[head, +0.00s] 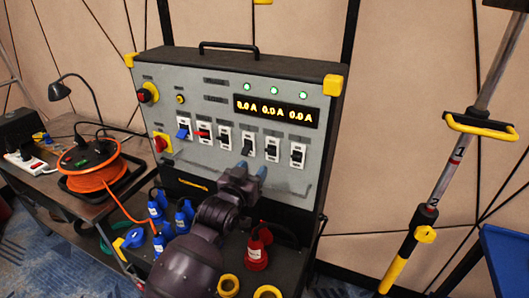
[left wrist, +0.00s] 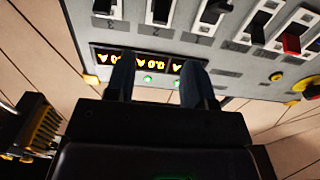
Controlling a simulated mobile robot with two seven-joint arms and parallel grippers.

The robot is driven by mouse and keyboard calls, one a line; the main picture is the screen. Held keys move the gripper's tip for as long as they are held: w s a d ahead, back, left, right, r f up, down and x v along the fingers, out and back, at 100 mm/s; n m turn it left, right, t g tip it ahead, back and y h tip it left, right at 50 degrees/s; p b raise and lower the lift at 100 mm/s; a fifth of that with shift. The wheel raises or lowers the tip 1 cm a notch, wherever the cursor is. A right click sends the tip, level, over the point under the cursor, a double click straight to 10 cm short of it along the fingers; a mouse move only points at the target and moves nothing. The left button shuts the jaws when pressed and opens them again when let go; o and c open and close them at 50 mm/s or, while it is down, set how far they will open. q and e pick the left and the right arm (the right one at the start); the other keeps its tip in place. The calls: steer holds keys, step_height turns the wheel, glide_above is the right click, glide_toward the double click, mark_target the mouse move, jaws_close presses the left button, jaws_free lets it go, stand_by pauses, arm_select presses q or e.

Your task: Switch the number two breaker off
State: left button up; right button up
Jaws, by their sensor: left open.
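The grey breaker panel (head: 215,105) has a row of switches in white frames. From the left, the head view shows a blue-lever switch (head: 183,128), a red-lever switch (head: 203,132), then several black-lever breakers (head: 271,148). Their number labels are too small to read in the head view, so I cannot tell which is number two. My left gripper (head: 250,170) is open and empty, just in front of and below the middle black breaker (head: 248,145). In the left wrist view, the gripper (left wrist: 158,65) has both fingers apart, with breakers (left wrist: 158,12) beyond them.
An amber display (head: 276,111) reads 0.0 A three times, under green lamps. Blue plugs (head: 157,211), a red plug (head: 256,250) and yellow rings (head: 228,286) are on the ledge below. An orange cable reel (head: 92,165) is left; a pole (head: 452,165) stands right.

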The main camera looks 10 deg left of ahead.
mark_target(268, 151)
arm_select(q)
steer(key=x, duration=0.9)
steer(key=shift+w+p, duration=0.15)
steer(key=shift+p, duration=0.15)
steer(key=shift+f, duration=0.1)
jaws_close()
